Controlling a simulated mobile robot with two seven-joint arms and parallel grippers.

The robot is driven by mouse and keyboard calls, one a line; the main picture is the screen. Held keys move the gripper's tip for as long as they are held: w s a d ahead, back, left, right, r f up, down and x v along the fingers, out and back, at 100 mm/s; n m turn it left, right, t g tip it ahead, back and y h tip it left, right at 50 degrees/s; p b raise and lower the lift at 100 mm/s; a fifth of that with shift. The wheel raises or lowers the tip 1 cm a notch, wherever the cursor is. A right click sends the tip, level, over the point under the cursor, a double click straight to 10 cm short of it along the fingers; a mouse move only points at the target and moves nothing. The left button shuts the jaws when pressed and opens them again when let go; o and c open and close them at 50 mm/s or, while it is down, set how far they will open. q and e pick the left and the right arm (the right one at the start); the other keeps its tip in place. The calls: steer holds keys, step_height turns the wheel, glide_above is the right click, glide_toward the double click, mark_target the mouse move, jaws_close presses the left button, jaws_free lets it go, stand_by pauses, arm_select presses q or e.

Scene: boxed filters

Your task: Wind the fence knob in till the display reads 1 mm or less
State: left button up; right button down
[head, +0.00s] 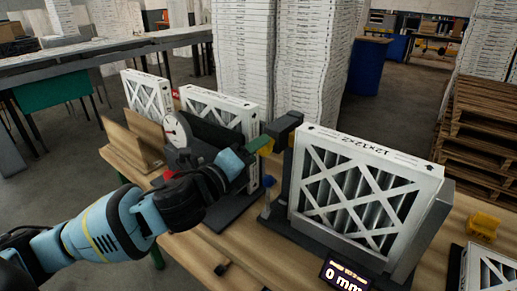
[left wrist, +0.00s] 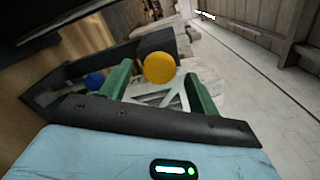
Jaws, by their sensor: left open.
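The fence knob, a round yellow knob (left wrist: 159,68), shows between and just beyond my left gripper's green fingertips in the left wrist view, with a gap on each side. My left gripper (head: 259,143) is open in front of the dark fence bracket (head: 284,128), beside a white boxed filter (head: 358,190). In the head view the fingers mostly hide the knob. The small display (head: 345,279) at the front edge reads 0 mm. My right gripper is in neither view.
A blue ball-topped knob (head: 267,183) sits just below the gripper. A round dial gauge (head: 177,130) and two more filters (head: 147,95) stand left of it. A yellow block (head: 485,224) lies at right. Tall stacks of boxes (head: 243,60) stand behind the bench.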

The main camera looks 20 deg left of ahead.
arm_select(q)
steer(key=shift+v, duration=2.65)
steer(key=s+a+f+n+g+y, duration=0.1)
steer(key=s+f+n+g+y, duration=0.3)
steer(key=f+n, duration=0.55)
steer(key=s+f+n+g+y, duration=0.1)
steer(key=s+f+n+g, duration=0.2)
steer(key=s+f+n, duration=0.65)
steer(key=s+a+f+n+g+y, duration=0.1)
steer(key=s+a+f+n+g, duration=0.2)
steer(key=s+f+n+g, duration=0.9)
step_height(320, 180, down, 13)
steer(key=d+m+t+h, duration=0.1)
steer(key=m+t, duration=0.4)
steer(key=t, duration=0.6)
steer(key=shift+w+d+h, duration=0.2)
steer(key=shift+d+h, duration=0.2)
steer(key=shift+d, duration=0.3)
